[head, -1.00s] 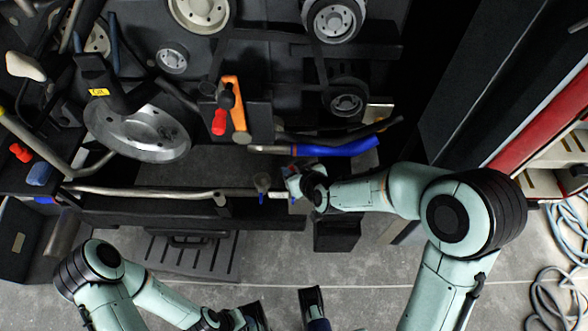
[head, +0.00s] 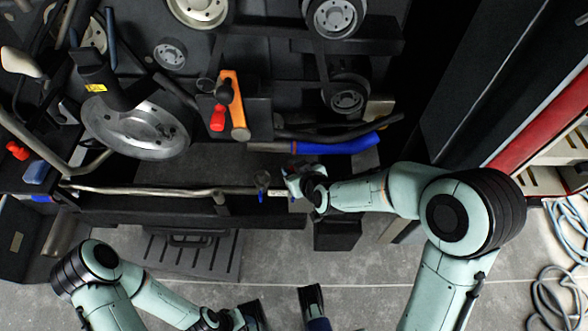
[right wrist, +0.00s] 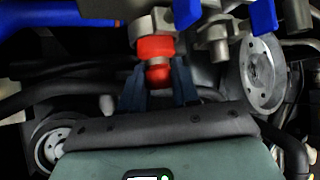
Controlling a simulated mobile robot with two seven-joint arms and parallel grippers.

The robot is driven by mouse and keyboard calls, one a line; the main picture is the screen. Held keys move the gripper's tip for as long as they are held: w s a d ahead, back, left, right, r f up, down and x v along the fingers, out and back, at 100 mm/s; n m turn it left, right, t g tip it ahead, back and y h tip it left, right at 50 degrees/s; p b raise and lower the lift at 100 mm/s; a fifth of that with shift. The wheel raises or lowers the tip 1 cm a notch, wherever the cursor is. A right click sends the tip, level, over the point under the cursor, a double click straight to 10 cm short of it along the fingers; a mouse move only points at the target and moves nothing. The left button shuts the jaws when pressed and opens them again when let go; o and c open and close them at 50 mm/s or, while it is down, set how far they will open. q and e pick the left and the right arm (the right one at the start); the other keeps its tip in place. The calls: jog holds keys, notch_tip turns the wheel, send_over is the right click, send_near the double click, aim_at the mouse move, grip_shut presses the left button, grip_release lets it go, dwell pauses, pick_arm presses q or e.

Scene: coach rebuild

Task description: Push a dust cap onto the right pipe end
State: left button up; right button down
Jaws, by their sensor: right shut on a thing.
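The long metal pipe (head: 150,191) runs across the front of the dark bench, and its right end lies at my right gripper (head: 288,182). In the right wrist view, my right gripper (right wrist: 158,88) is shut on a red dust cap (right wrist: 157,47), with its dark blue fingers on either side of the cap's narrow part. The cap's wide part meets a round metal pipe end (right wrist: 143,27). I cannot tell how far the cap sits on it. The fingertips are partly hidden in the head view. My left gripper (head: 284,312) is open and empty above the floor at the bottom.
A blue hose (head: 335,146) lies just behind my right gripper. Blue clips (right wrist: 263,15) and a metal fitting (right wrist: 218,42) sit close to the cap.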

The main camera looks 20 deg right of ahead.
pick_arm(q)
jog(key=shift+s+a+f+b, duration=0.1)
jog(key=shift+f+b, duration=0.3)
jog(key=shift+f, duration=0.35)
pick_arm(e)
jog(key=shift+s+f, duration=0.1)
jog(key=shift+f, duration=0.6)
jog(key=shift+c, duration=2.1)
grip_release()
jog(key=shift+a, duration=0.1)
pick_arm(q)
jog(key=r+p, duration=0.4)
jog(key=shift+w+r, duration=0.15)
jog(key=shift+w, duration=0.1)
pick_arm(e)
jog(key=v, duration=0.8)
jog(key=shift+r, duration=0.1)
